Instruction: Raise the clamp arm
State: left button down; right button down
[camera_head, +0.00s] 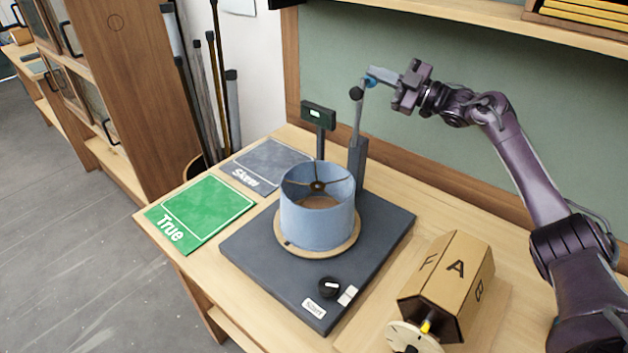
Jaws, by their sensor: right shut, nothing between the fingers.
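The clamp arm (359,118) is a thin grey rod with a black ball-shaped tip near its top. It stands nearly upright above a grey post (357,160) at the back of a dark grey base (375,235). My right gripper (372,76) is shut at the top of the clamp arm, with nothing seen between its fingers. Its fingertips overlap the rod's top end in the picture; I cannot tell whether they touch. A blue lampshade (318,215) stands on a round wooden disc on the base, below the clamp arm. My left gripper is not in view.
A small display (318,115) stands left of the post. A green "True" mat (200,213) and a grey "Skew" mat (265,165) lie left of the base. A lettered wooden drum (450,280) stands front right. A shelf (480,20) runs above.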

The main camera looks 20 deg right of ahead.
jog(key=shift+f, duration=0.45)
jog(key=r+b+v, duration=0.1)
jog(key=b+v, duration=0.2)
jog(key=v, duration=0.4)
jog(key=shift+s+d+f+b, duration=0.2)
jog(key=shift+s+b, duration=0.1)
jog(key=shift+b, duration=0.1)
